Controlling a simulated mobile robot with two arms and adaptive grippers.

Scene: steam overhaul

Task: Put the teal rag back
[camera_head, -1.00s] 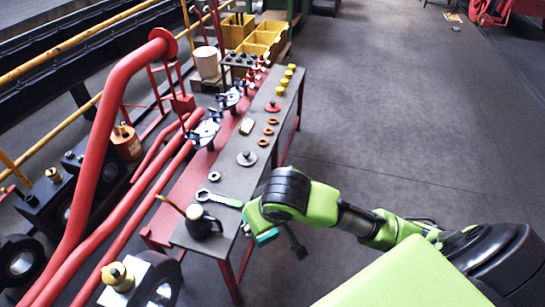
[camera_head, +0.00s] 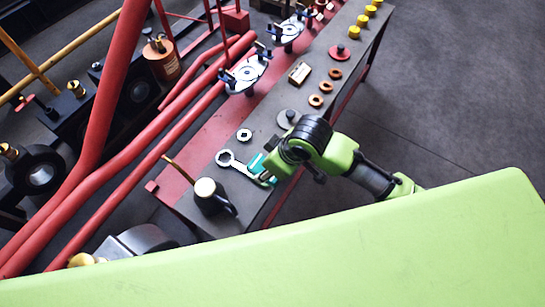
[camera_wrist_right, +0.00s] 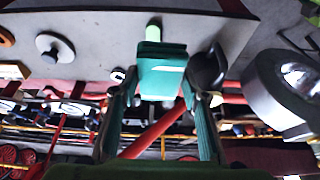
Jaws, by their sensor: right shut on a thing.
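A light green piece (camera_wrist_right: 153,33) shows just beyond the rag there. I cannot tell whether the rag touches the bench. My left gripper is not in view.
A dark oil can (camera_head: 212,198) with a pale lid stands at the bench's near end. A small ring (camera_head: 244,135), a grey disc (camera_head: 287,118) and copper rings (camera_head: 315,100) lie farther along. Red pipes (camera_head: 120,205) run along the left. Open floor lies right of the bench.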

